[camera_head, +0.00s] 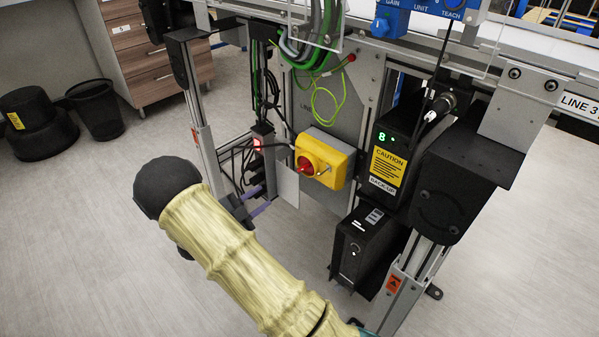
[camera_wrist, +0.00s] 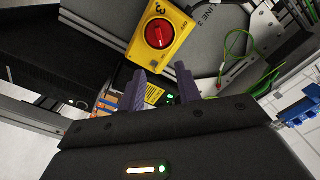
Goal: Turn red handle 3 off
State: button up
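The red handle (camera_head: 307,164) is a round red rotary knob on a yellow switch box (camera_head: 338,163), mounted on the grey panel under the conveyor. In the wrist view the red handle (camera_wrist: 158,33) is near the top centre, and the yellow box (camera_wrist: 181,30) bears a "3". The handle's exact on/off position cannot be read. My gripper (camera_wrist: 160,69) has two dark purple fingers apart with nothing between them. They point toward the box and are apart from the handle, below it in the picture. In the head view my arm hides most of the gripper; purple finger parts show left of the box.
Black device boxes (camera_head: 365,247) and a caution-labelled unit (camera_head: 391,150) stand right of the switch. Green cables (camera_head: 318,35) hang above it. A small black unit with a red light (camera_head: 262,140) is at its left. A grey frame leg (camera_head: 205,130) stands further left; open floor lies beyond.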

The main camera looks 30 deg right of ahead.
aim_at(301, 170)
jog(key=b+x, duration=0.5)
jog(key=x, duration=1.1)
jog(key=shift+d+f, duration=0.1)
jog(key=shift+d, duration=0.2)
grip_shut()
